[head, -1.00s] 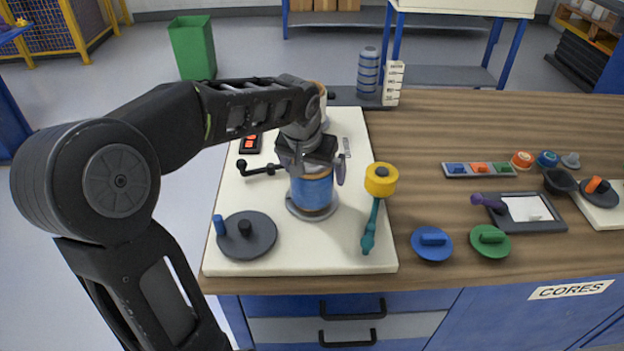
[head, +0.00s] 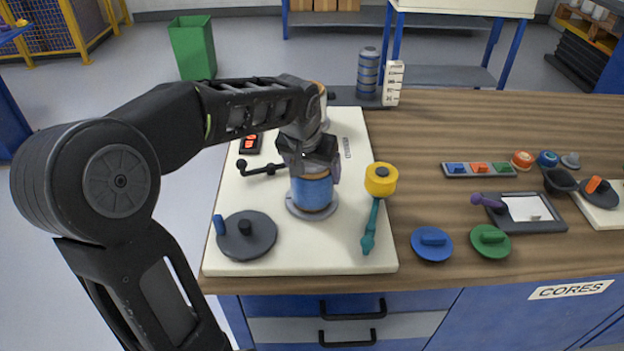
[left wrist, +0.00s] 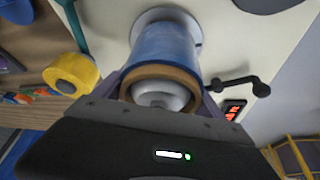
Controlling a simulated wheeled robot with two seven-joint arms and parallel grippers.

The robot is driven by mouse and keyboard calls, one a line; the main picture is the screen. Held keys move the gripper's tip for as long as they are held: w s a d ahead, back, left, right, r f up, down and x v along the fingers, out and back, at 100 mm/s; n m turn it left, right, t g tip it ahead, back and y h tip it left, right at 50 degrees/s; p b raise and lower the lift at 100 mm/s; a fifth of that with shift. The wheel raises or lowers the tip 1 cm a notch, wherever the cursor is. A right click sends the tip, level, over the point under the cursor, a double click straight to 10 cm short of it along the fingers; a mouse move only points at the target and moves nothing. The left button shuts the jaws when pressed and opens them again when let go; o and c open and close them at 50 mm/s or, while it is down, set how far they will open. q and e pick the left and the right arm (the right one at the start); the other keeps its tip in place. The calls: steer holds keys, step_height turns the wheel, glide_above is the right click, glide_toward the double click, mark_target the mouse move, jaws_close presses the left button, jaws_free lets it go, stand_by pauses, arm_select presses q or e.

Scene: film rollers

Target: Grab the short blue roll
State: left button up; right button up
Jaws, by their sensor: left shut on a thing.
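The short blue roll (head: 312,190) stands upright on a round grey base on the cream board (head: 290,258). My left gripper (head: 308,158) reaches down over it from above and is shut on its upper part. In the left wrist view the blue roll (left wrist: 165,50) shows its brown core rim and a pale spindle end inside, with the fingers (left wrist: 160,92) at either side of the rim. My right gripper is not in view.
A crank handle (head: 262,168) lies left of the roll. A yellow-headed teal tool (head: 380,180) lies to the right. A dark grey disc (head: 246,236) with a blue peg sits front left. Blue (head: 431,244) and green (head: 490,242) discs lie on the wooden table.

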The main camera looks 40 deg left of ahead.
arm_select(q)
steer(key=shift+c, duration=1.3)
steer(key=shift+r, duration=0.15)
step_height(320, 180, up, 18)
steer(key=p, duration=0.1)
steer(key=shift+p, duration=0.35)
